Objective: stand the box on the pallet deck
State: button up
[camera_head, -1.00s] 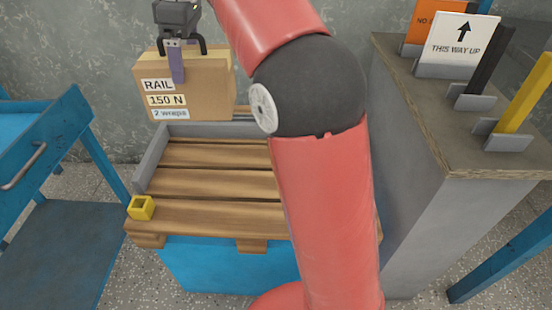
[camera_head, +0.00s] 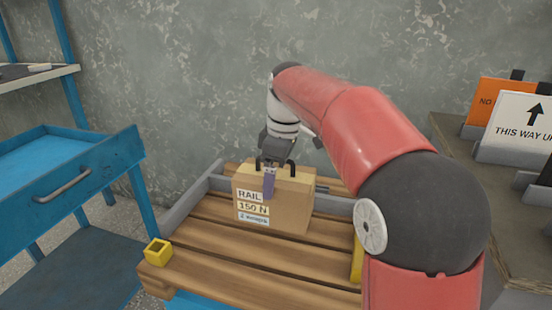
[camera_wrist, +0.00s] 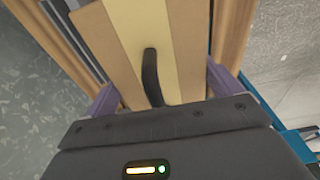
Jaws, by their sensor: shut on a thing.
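The cardboard box (camera_head: 292,209), labelled "RAIL", "150 N" and "2 wraps", is upright over the wooden pallet deck (camera_head: 215,247), towards its back. Its lower edge appears at the deck boards; I cannot tell whether it bears on them. My gripper (camera_head: 275,182) is shut on the box from above, with a purple finger against its labelled face. In the wrist view, the box top (camera_wrist: 135,45) with its pale tape strip and a dark handle-like loop lies between my two purple fingers. The box's far side is hidden.
A grey rail (camera_head: 196,189) edges the deck's left and back. A blue cart (camera_head: 90,170) stands left. A bench with signs, including "THIS WAY UP" (camera_head: 520,128), stands right. Front deck boards are clear.

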jog(key=shift+f+b, duration=0.65)
jog(key=shift+f, duration=2.25)
